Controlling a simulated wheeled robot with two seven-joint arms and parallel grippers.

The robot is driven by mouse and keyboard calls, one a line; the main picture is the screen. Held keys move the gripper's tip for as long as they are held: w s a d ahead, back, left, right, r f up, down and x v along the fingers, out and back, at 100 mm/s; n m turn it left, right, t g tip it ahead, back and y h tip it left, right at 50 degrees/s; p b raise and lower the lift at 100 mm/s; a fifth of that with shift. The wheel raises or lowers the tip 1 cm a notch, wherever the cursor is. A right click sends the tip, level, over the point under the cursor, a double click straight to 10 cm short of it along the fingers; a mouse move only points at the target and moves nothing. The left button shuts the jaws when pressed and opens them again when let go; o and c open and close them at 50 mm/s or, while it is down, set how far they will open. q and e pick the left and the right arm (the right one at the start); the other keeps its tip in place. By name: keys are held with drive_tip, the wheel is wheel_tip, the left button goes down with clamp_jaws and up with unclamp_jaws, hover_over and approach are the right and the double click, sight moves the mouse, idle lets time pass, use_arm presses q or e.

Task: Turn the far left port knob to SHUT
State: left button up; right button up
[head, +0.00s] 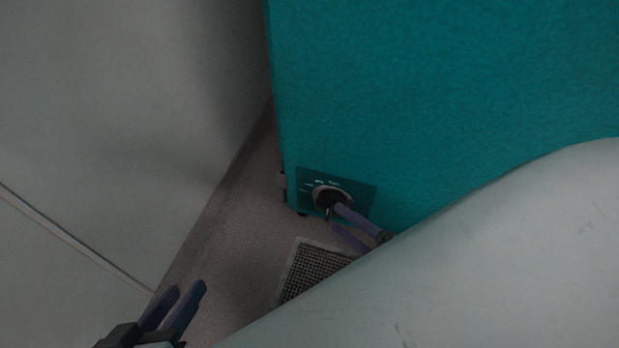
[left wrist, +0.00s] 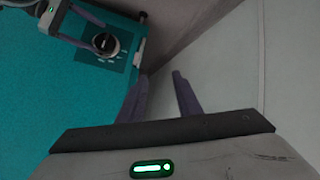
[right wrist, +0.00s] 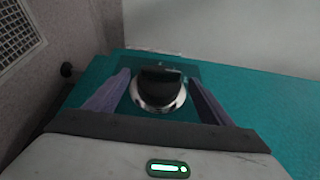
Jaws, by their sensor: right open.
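The port knob (head: 322,195), black with a silver collar, sits on a dark teal plate (head: 362,193) low on the teal chamber. Pale marks beside it are too small to read, so I cannot tell its setting. It also shows in the left wrist view (left wrist: 104,43). My right gripper (head: 334,216) is at the knob. In the right wrist view its open fingers stand on either side of the knob (right wrist: 160,92), with a visible gap at least on the right. My left gripper (head: 187,289) is open and empty, away from the knob at the lower left.
The teal chamber wall (head: 430,90) fills the upper right. A pale grey wall (head: 110,110) stands at left, leaving a narrow floor strip (head: 235,235) between them. A floor grate (head: 312,268) lies below the knob. My pale arm covers the lower right.

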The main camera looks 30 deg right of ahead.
sight(320, 207)
drive_tip(key=b+x, duration=0.1)
drive_tip(key=x, duration=0.8)
drive_tip(key=shift+b, duration=0.35)
use_arm(q)
drive_tip(key=shift+s+d+r+t+h, duration=0.15)
drive_tip(key=shift+d+r+t+h, duration=0.25)
drive_tip(key=shift+r, duration=0.4)
use_arm(e)
drive_tip(key=c, duration=0.9)
use_arm(q)
drive_tip(key=shift+r, duration=0.2)
